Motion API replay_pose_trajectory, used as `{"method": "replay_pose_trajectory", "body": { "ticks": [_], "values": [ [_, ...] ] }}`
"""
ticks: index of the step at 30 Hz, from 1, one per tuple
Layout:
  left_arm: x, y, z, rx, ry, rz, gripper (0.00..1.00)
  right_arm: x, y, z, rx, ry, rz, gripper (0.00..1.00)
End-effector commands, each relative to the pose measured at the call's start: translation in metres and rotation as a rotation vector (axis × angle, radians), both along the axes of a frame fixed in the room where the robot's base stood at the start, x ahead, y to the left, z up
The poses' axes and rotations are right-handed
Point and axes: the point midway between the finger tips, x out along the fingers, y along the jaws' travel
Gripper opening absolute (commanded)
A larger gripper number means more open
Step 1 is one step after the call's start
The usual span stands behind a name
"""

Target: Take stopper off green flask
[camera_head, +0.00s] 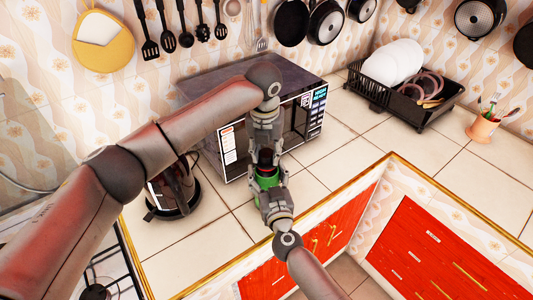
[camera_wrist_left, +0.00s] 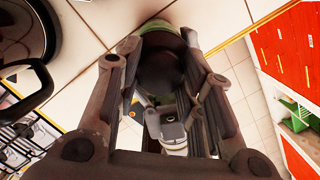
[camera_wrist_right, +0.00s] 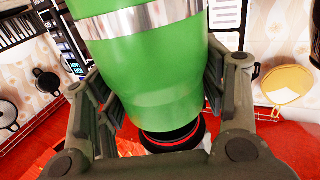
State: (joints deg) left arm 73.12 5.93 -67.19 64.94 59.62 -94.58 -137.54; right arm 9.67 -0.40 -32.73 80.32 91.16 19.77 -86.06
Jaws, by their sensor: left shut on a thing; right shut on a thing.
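The green flask (camera_head: 267,181) is upright over the counter in front of the microwave. It fills the upper right wrist view (camera_wrist_right: 150,70), green with a silver band. My right gripper (camera_head: 269,187) comes from the front and is shut around its body. The dark stopper (camera_head: 265,157) is at the flask's top; the right wrist view shows it black with a red ring (camera_wrist_right: 172,138). My left gripper (camera_head: 265,151) comes from behind and above and is shut on the stopper, dark between its fingers in the left wrist view (camera_wrist_left: 163,72).
The microwave (camera_head: 232,150) stands right behind the flask. A kettle (camera_head: 175,187) is close on the left. A black dish rack (camera_head: 440,98) with plates and a utensil cup (camera_head: 483,128) are at the right. The tiled counter (camera_head: 370,133) between is clear.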

Motion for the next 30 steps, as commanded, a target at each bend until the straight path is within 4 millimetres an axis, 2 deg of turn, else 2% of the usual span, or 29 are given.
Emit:
{"method": "replay_pose_trajectory", "body": {
  "ticks": [3,6,12,13,18,30],
  "values": [
    [0.0,-0.001,0.017,-0.001,-0.003,-0.001,0.06,-0.001,0.0,-0.003,-0.001,0.005,0.0,0.22],
    [0.0,0.0,0.026,-0.001,0.0,-0.001,0.06,-0.001,0.0,-0.003,-0.001,0.005,0.0,0.22],
    [0.0,0.0,0.028,-0.001,0.0,-0.001,0.06,-0.001,0.0,-0.003,-0.001,0.005,0.0,0.22],
    [0.0,0.0,0.028,-0.001,0.0,-0.001,0.06,-0.001,0.0,-0.003,-0.001,0.005,0.0,0.66],
    [0.0,0.0,0.028,0.0,0.0,-0.001,0.06,0.0,0.0,-0.002,-0.001,0.003,0.0,0.88],
    [0.0,0.0,0.028,0.0,0.0,-0.001,0.06,-0.002,0.0,-0.001,0.0,0.001,0.0,0.9]
  ]
}}
